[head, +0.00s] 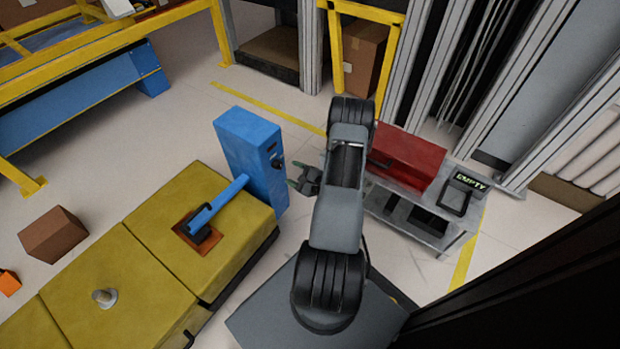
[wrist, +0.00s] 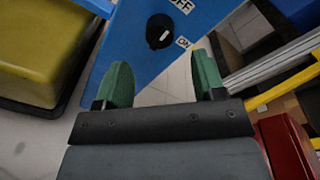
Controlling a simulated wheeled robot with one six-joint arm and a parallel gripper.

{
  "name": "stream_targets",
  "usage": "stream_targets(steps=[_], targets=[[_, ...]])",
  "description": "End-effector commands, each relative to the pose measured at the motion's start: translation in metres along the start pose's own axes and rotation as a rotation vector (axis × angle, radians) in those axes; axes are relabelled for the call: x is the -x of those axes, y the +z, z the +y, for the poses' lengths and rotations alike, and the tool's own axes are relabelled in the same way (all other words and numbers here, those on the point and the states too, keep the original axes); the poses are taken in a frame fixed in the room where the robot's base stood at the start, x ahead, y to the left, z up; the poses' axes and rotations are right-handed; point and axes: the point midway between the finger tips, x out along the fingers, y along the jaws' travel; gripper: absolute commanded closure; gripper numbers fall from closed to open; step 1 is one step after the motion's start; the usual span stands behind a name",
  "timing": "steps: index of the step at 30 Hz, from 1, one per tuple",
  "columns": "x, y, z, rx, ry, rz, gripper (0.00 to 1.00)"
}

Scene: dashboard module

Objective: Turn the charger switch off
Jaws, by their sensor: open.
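The charger is an upright blue box (head: 243,150) beside the yellow blocks in the head view. Its black rotary switch (head: 276,160) sits on the side facing my arm. In the wrist view the black switch (wrist: 159,31) is on the blue panel (wrist: 128,45), between an "OFF" label (wrist: 181,5) and an "ON" label (wrist: 184,42). A short white mark shows on the knob; which label it points to I cannot tell. My gripper (head: 303,178) is open and empty near the panel. Its green fingers (wrist: 162,79) are apart from the switch, which lies beyond them.
The yellow blocks (head: 170,215) carry a blue lever (head: 217,204). A grey cart (head: 395,211) with a red box (head: 408,157) and an "EMPTY" sign (head: 470,181) stands right of my arm. A brown box (head: 54,235) lies on the floor at left.

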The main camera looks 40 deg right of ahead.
Motion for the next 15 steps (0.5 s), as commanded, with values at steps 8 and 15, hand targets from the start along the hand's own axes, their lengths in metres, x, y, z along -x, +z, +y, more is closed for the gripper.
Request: stream_targets(steps=[8, 15], targets=[[0.052, 0.001, -0.002, -0.001, -0.004, 0.003, 0.37], [0.073, 0.0, 0.0, 0.001, -0.001, 0.0, 0.37]])
